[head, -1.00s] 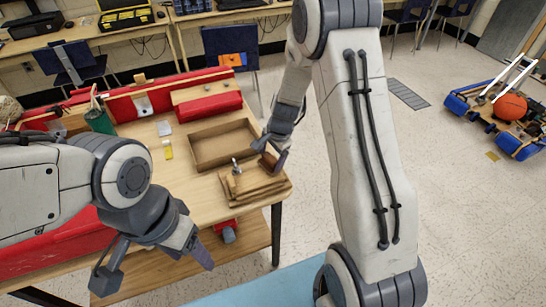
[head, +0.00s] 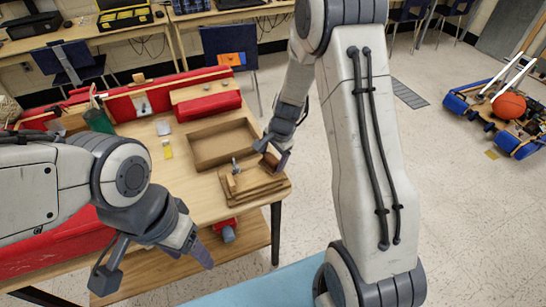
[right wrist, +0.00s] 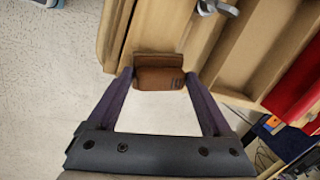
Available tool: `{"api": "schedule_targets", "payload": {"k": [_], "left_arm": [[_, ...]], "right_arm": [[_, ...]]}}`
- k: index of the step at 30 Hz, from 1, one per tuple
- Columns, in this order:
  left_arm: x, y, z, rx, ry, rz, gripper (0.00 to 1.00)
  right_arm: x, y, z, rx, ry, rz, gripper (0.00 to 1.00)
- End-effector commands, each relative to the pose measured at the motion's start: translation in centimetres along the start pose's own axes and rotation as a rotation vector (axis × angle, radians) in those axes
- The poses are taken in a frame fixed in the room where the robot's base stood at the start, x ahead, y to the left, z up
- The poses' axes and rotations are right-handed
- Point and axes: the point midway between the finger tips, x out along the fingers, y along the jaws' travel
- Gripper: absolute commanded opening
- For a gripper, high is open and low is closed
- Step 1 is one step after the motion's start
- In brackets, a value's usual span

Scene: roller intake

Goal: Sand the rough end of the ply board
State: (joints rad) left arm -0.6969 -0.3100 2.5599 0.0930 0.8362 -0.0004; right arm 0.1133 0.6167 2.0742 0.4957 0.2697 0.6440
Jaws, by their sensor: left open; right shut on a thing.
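The ply board (head: 262,190) lies on the right front corner of the wooden workbench, with a metal clamp (head: 235,166) standing on its left part. It also shows in the right wrist view (right wrist: 150,30). My right gripper (right wrist: 160,78) is shut on a brown sanding block (right wrist: 160,80), held between its two fingertips. The block is at the board's end, and I cannot tell if it presses on it. In the head view the right gripper (head: 275,158) is over the board's right end. My left gripper (head: 155,272) is open and empty, in front of the bench.
A shallow wooden tray (head: 222,163) sits behind the board.

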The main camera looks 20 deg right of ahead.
Motion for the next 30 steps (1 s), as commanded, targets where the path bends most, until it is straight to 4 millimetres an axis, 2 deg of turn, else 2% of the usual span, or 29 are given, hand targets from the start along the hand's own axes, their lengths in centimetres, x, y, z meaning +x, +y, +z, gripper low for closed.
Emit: {"api": "schedule_targets", "payload": {"k": [30], "left_arm": [[0.92, -0.07, 0.05, 0.000, 0.000, 0.000, 0.64]], "right_arm": [[0.61, 0.54, 0.05, 0.001, 0.000, 0.000, 0.00]]}}
